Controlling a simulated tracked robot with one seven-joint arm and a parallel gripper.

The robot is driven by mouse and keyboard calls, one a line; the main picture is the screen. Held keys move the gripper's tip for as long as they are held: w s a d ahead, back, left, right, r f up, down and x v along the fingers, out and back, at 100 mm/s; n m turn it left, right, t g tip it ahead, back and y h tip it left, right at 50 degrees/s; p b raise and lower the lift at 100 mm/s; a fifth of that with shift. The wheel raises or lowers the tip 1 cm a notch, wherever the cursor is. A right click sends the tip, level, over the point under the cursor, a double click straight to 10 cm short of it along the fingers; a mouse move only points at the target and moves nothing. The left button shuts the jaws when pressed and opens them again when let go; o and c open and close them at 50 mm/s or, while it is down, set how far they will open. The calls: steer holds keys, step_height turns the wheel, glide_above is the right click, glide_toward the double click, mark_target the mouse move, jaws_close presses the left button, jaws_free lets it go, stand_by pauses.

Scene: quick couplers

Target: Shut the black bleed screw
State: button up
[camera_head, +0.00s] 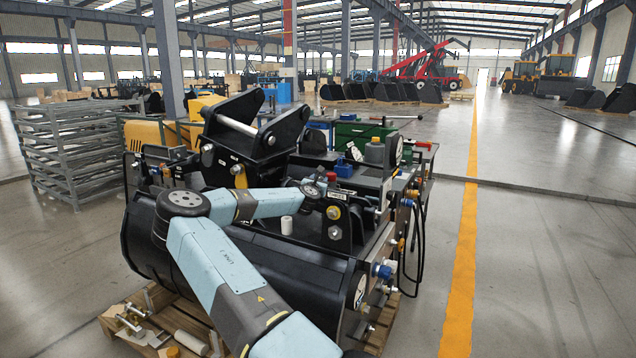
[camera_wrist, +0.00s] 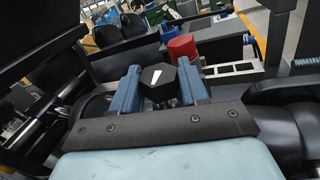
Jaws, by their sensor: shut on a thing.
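The black bleed screw (camera_wrist: 157,82) has a six-sided black head with a white mark on top. In the wrist view it sits between the two blue fingers of my gripper (camera_wrist: 160,88), which are shut on its sides. The white mark slants a little from upright in that view. The screw's lower part is hidden by the fingers and the dark palm plate. In the head view my light blue arm reaches right over the black coupler assembly, and my gripper (camera_head: 314,190) is small at its end. I cannot make out the grip on the screw there.
A red block (camera_wrist: 182,47) stands just behind the screw, with a grey rail beside it. In the head view a blue block (camera_head: 345,169) is close to my gripper. A black coupler bracket (camera_head: 245,135) rises behind my arm. Open floor lies right of the yellow line.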

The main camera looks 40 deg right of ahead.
steer(key=shift+f, duration=0.1)
steer(key=shift+m+g+h, duration=0.4)
steer(key=shift+g, duration=0.3)
steer(key=m+g, duration=0.2)
steer(key=shift+g+h, duration=0.3)
steer(key=shift+h, duration=0.1)
steer(key=m+g, duration=0.2)
steer(key=g, duration=0.1)
steer(key=m+g, duration=0.2)
steer(key=g, duration=0.1)
steer(key=shift+w+g+h, duration=0.1)
steer(key=shift+g+h, duration=0.3)
steer(key=m+g+y, duration=0.1)
steer(key=m+g, duration=0.2)
steer(key=g, duration=0.1)
steer(key=shift+m+g, duration=0.3)
steer(key=shift+g, duration=0.1)
steer(key=shift+d+m+g+y, duration=0.1)
steer(key=shift+m+g+y, duration=1)
steer(key=shift+g, duration=0.5)
steer(key=shift+m+g, duration=0.3)
